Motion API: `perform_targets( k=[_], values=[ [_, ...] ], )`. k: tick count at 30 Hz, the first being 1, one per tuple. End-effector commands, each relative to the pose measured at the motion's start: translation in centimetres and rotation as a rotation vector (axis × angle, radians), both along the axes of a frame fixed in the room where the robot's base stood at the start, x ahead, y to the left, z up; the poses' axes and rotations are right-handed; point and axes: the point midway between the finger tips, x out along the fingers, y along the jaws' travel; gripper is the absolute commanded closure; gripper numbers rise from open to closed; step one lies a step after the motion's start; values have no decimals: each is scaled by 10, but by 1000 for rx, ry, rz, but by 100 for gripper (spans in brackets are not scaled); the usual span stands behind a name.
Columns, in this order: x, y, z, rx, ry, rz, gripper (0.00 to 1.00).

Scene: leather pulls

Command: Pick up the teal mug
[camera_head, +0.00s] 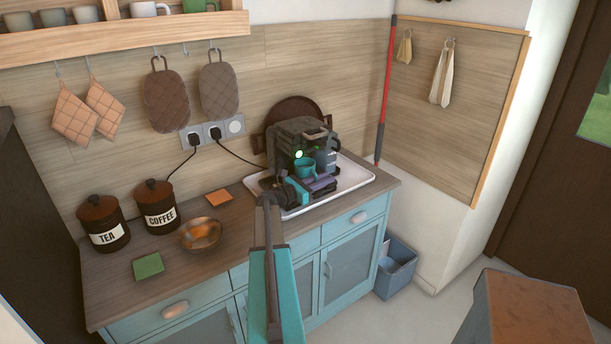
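The teal mug (305,168) is at the front of the dark coffee machine (287,137), on the white tray (355,180). It looks upright, and its lower part is hidden behind my arm's end. My gripper (320,183) is at the end of my teal arm, right in front of the mug and low over the tray. The fingers are small and dark against the machine, so I cannot tell whether they are open, shut or touching the mug.
A copper bowl (200,235), a coffee canister (157,205) and a tea canister (102,224) stand left on the wooden counter (215,270). A green square (148,266) and an orange square (218,197) lie flat there. A wooden-topped block (530,310) is at lower right.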

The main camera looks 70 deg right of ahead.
Motion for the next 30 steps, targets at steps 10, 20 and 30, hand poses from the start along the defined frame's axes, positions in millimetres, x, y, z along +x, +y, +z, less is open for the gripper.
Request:
perform_targets(
  k=[10, 20, 30],
  values=[
    [0, 0, 0, 0, 0, -1, 100],
    [-1, 0, 1, -2, 0, -1, 100],
    [-1, 0, 3, -2, 0, -2, 100]
  ],
)
